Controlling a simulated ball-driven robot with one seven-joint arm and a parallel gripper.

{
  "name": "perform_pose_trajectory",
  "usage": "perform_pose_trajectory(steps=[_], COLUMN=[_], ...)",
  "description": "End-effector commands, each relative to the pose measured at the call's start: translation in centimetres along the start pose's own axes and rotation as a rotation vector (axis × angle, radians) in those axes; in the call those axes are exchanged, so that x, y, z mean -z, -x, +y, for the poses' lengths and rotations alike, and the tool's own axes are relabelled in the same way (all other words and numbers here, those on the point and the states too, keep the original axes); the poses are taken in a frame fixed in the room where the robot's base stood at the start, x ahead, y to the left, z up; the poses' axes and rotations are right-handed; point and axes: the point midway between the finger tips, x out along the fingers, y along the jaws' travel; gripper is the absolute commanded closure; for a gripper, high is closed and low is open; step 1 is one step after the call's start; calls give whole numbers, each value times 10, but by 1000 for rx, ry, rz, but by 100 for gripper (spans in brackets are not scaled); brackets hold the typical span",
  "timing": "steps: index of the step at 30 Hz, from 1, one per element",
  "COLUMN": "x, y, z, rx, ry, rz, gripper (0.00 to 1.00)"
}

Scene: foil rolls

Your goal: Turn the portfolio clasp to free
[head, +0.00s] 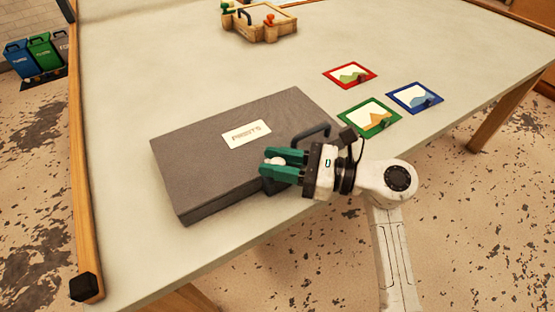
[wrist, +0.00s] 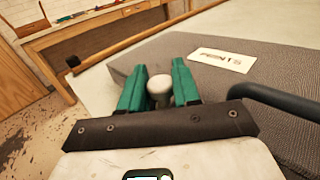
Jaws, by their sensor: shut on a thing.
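The grey portfolio (head: 215,167) lies closed on the pale table, with a "PRINTS" label (head: 246,134) on its lid and a dark handle (head: 308,135) at its front side. The label and handle (wrist: 275,103) also show in the wrist view. My gripper (head: 276,166) is at the portfolio's front edge, left of the handle. Its green fingers (wrist: 159,85) are shut on the pale, rounded clasp knob (wrist: 159,87), which shows between them. The clasp's base and its turn angle are hidden by the fingers.
Red (head: 350,75), green (head: 369,117) and blue (head: 415,98) framed prints lie right of the portfolio. A wooden tray-like fixture (head: 259,22) stands at the back. A wooden rail (head: 80,150) runs along the table's left edge.

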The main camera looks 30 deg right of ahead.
Motion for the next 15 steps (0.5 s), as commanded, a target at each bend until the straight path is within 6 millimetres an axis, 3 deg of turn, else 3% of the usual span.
perform_pose_trajectory(steps=[4, 15], x=[-2, -3], y=[0, 0], z=[0, 1], rx=[0, 78], ry=[2, 1], rz=[-3, -4], gripper=[99, 99])
